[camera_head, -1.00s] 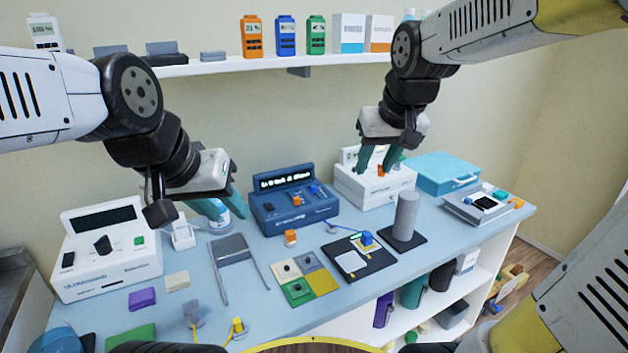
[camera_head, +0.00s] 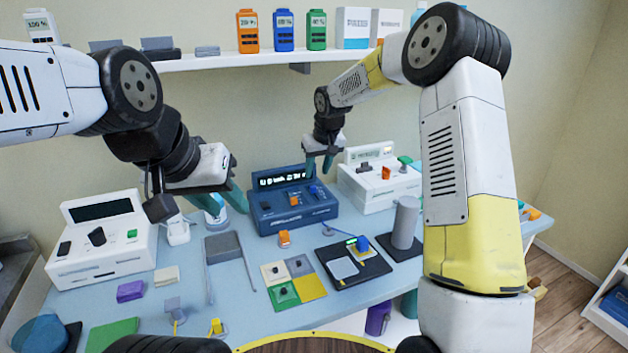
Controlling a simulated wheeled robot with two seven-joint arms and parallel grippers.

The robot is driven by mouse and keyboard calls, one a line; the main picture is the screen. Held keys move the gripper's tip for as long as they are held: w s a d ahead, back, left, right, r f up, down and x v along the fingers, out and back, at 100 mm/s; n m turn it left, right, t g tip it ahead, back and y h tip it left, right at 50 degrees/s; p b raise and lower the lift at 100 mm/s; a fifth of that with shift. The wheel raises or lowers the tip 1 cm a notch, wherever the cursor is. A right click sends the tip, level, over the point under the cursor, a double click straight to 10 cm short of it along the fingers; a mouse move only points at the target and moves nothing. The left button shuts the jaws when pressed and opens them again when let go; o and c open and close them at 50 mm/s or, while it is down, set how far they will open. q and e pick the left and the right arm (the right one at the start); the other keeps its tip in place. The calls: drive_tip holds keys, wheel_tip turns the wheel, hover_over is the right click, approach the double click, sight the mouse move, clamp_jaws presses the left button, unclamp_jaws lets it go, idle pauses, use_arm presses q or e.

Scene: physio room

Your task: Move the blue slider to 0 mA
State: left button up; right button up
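The blue device (camera_head: 286,212) with a lit display stands at the back middle of the table. Its small blue slider (camera_head: 314,190) is on the right part of the sloped top, and an orange slider (camera_head: 294,201) is left of it. The scale marks are too small to read. My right gripper (camera_head: 319,168) hangs with fingers apart and empty, close above the blue slider near the display's right end; I cannot tell whether it touches. My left gripper (camera_head: 228,204) is open and empty, left of the blue device.
A white device (camera_head: 380,190) with orange and green controls stands right of the blue one. A white ultrasound unit (camera_head: 105,250) is at the left. A grey cylinder (camera_head: 404,222) stands front right. My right arm hides the table's right part. A shelf (camera_head: 220,64) runs above.

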sight(313, 187)
drive_tip(key=x, duration=0.7)
drive_tip(key=shift+w+f, duration=0.1)
drive_tip(key=shift+f, duration=0.15)
clamp_jaws()
idle(1.1)
